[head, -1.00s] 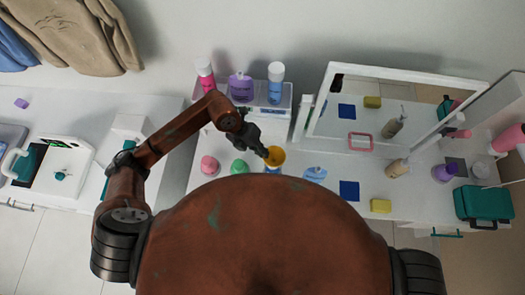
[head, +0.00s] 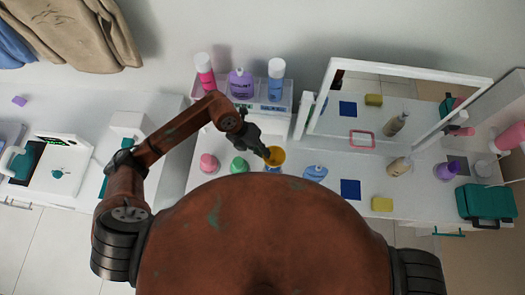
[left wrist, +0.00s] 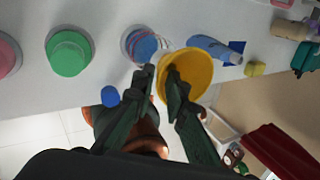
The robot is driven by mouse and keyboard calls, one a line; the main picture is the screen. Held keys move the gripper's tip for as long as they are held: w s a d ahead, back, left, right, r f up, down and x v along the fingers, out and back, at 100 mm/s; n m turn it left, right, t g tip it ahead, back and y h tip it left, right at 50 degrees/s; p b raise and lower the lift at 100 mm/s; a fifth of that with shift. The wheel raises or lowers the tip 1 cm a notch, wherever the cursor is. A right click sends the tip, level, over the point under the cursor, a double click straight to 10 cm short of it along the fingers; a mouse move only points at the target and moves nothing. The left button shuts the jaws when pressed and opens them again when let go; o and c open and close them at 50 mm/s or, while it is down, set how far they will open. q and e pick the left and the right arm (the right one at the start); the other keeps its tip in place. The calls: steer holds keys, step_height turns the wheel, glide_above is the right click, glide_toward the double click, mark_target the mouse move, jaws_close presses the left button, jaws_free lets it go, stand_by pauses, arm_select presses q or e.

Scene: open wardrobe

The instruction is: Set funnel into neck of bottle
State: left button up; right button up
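The yellow funnel (head: 275,156) is held at the tip of my left gripper (head: 265,152), over the white counter. In the left wrist view the funnel (left wrist: 198,72) shows its wide mouth, and the fingers of my left gripper (left wrist: 165,78) are on either side of its near wall. A round blue-topped container (left wrist: 140,44) stands beside the funnel there; in the head view it is mostly hidden under the funnel. Green (head: 239,165) and pink (head: 209,163) containers stand to the left. Whether the funnel's spout touches anything is hidden. My right gripper is not in view.
A pale blue bottle (head: 315,173) lies right of the funnel, near a dark blue square (head: 350,190) and a yellow block (head: 382,204). Pink, purple (head: 241,84) and blue bottles stand in a rack behind. A mirror (head: 400,105) stands at the back right.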

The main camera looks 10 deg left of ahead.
arm_select(q)
steer(key=shift+o, duration=1.3)
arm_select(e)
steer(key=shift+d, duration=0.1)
arm_select(q)
steer(key=v, duration=1.2)
